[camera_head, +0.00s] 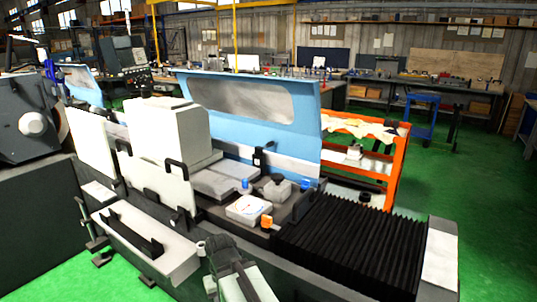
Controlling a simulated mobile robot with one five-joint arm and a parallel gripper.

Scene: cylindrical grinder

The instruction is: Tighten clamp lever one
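The cylindrical grinder (166,132) stands across the middle of the view, with white covers and a blue splash guard (255,105). Black handles (176,168) stick out from its white front parts. A dark upright fitting (258,160) stands at the foot of the guard. I cannot tell which part is clamp lever one. A dark grey and white shape, apparently the end of my arm with my gripper (224,254), shows at the bottom centre, in front of the grinder. I see nothing held in it, and its fingers cannot be made out.
Black bellows (355,240) cover the grinder's right end. A white box (248,208) and an orange piece (267,221) are on its table. An orange shelf cart (395,170) stands behind. Green floor (490,210) is clear at the right. Workbenches (440,84) line the back wall.

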